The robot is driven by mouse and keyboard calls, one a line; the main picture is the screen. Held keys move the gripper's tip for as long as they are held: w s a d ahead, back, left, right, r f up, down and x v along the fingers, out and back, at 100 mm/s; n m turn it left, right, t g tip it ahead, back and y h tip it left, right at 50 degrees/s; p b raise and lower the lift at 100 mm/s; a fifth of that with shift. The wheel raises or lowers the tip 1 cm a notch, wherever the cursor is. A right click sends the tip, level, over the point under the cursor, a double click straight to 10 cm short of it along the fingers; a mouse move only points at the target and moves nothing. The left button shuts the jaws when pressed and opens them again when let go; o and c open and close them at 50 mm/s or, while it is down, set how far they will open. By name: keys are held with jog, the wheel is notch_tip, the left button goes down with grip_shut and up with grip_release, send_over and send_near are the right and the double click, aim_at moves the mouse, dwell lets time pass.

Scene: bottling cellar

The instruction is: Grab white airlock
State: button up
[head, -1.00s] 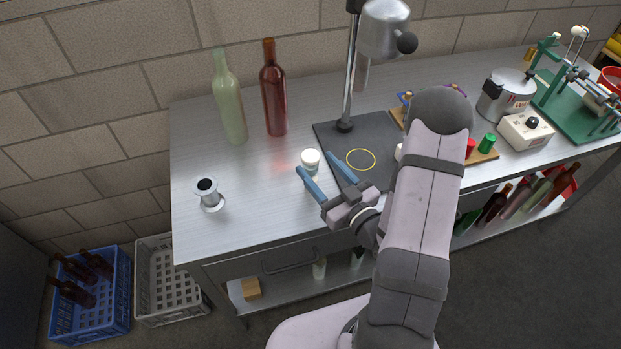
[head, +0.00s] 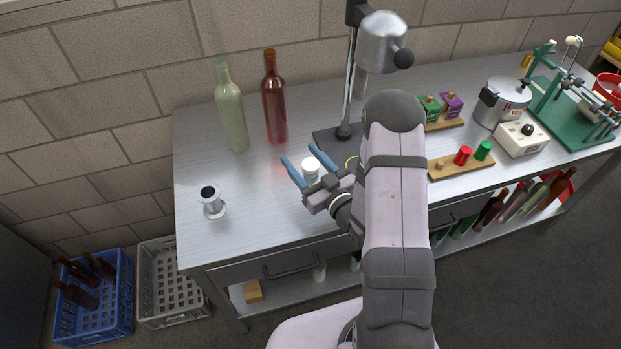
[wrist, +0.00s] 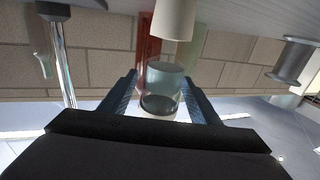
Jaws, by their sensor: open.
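The white airlock (head: 310,167) stands on the metal bench; its white part shows between the two blue fingers of my gripper (head: 299,155) in the head view. My gripper is open and the fingers lie to either side of it. The wrist view appears upside down. There a clear cup-like piece (wrist: 162,85) with a dark ring sits between the fingers, and a white cylinder (wrist: 174,18) is above it in the picture. I cannot tell whether these two are joined. Finger contact is not visible.
A green bottle (head: 231,115) and a red bottle (head: 275,105) stand behind. A metal spool (head: 211,200) is at the left. The metal post (head: 348,90) on a dark base is right of my gripper. The bench between spool and gripper is clear.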

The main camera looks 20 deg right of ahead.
jog(key=shift+w, duration=0.2)
grip_shut()
jog(key=shift+r, duration=0.1)
notch_tip(320, 180, up, 10)
jog(key=shift+b, duration=0.45)
dwell(0.5)
